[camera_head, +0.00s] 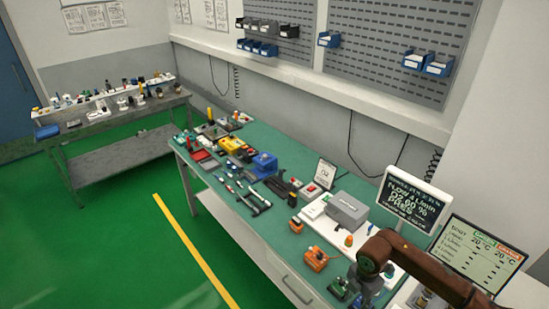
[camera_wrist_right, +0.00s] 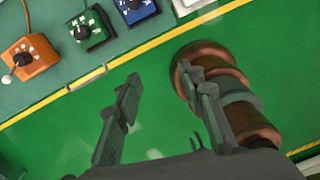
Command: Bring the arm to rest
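My right arm (camera_head: 430,268) comes in from the right of the head view, over the front right end of the green-topped bench (camera_head: 262,222). In the right wrist view my right gripper (camera_wrist_right: 166,85) has its two dark fingers spread apart, with nothing between them. Green floor shows behind the fingers, and the bench edge lies beyond them. A brown and grey rounded link, likely part of my own arm, shows behind the right finger. I cannot make out the right fingertips in the head view. My left arm and gripper are not in view.
An orange knob box (camera_wrist_right: 30,58), a green one (camera_wrist_right: 90,28) and a blue one (camera_wrist_right: 137,10) stand near the bench edge. Two display panels (camera_head: 412,205) (camera_head: 478,255) stand beside my arm. Open green floor (camera_head: 130,235) lies left of the bench.

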